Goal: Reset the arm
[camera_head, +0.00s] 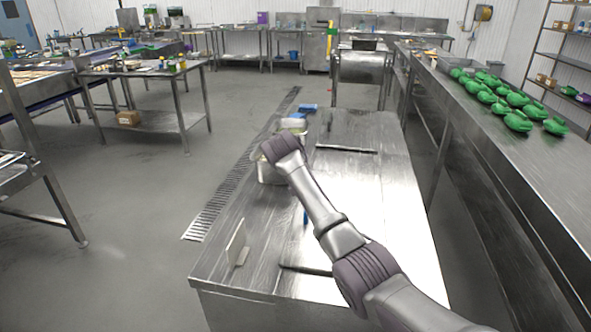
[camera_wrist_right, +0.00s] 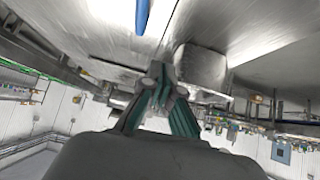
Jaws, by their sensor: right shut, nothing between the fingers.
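My right arm reaches in from the lower right of the head view, over the steel table (camera_head: 375,190). Its wrist (camera_head: 281,147) is above or beside a metal container (camera_head: 268,174) that it partly covers; the fingers cannot be made out there. In the right wrist view my right gripper (camera_wrist_right: 163,74) has its dark green fingers together, with nothing seen between them. A grey metal block-like shape (camera_wrist_right: 203,66) appears just beyond the fingers; whether they touch it I cannot tell. My left gripper is not in view.
A thin upright plate (camera_head: 237,243) stands at the table's near left. Blue items (camera_head: 308,107) lie at the far left end. A long counter (camera_head: 500,150) on the right carries several green bowl-like items (camera_head: 517,121). The table's right part looks clear.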

